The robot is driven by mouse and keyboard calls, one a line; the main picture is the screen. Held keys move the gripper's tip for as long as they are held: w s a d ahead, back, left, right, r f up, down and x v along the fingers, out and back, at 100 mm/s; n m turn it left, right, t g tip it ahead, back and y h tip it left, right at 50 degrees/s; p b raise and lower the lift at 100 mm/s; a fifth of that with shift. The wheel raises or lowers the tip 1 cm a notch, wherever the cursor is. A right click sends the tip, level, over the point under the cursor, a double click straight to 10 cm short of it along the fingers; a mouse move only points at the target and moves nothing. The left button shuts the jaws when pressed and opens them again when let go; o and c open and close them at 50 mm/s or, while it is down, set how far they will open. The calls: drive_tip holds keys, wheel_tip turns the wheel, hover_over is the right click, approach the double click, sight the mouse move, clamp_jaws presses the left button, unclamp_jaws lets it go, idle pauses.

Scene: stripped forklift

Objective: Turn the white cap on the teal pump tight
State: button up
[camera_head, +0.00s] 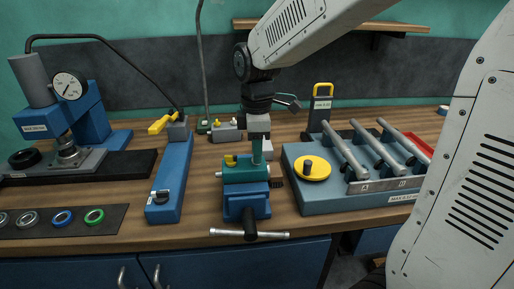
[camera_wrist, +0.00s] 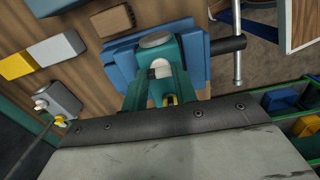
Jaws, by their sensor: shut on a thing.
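The teal pump (camera_head: 245,172) sits in a blue vise (camera_head: 247,200) at the front middle of the bench; a yellow fitting (camera_head: 230,160) is on its top left. My gripper (camera_head: 257,158) points straight down onto the right part of the pump's top. In the wrist view, the white cap (camera_wrist: 159,69) shows at the teal pump, in line with my gripper. The jaws are shut on it; the fingertips' contact is mostly hidden. In the head view, the cap is hidden behind the gripper. How far the cap is threaded cannot be seen.
A blue block with a yellow handle (camera_head: 170,180) stands left of the vise. A blue-grey fixture (camera_head: 340,200) with a yellow disc (camera_head: 311,168) and several metal bars stands close on the right. The vise handle (camera_head: 250,235) sticks out in front. A gauge press (camera_head: 75,115) stands far left.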

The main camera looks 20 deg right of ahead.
drive_tip(key=m, duration=1.4)
drive_tip(key=shift+w+m, duration=0.1)
drive_tip(key=shift+m, duration=2.7)
drive_tip(key=o, duration=1)
drive_tip(key=shift+r, duration=0.1)
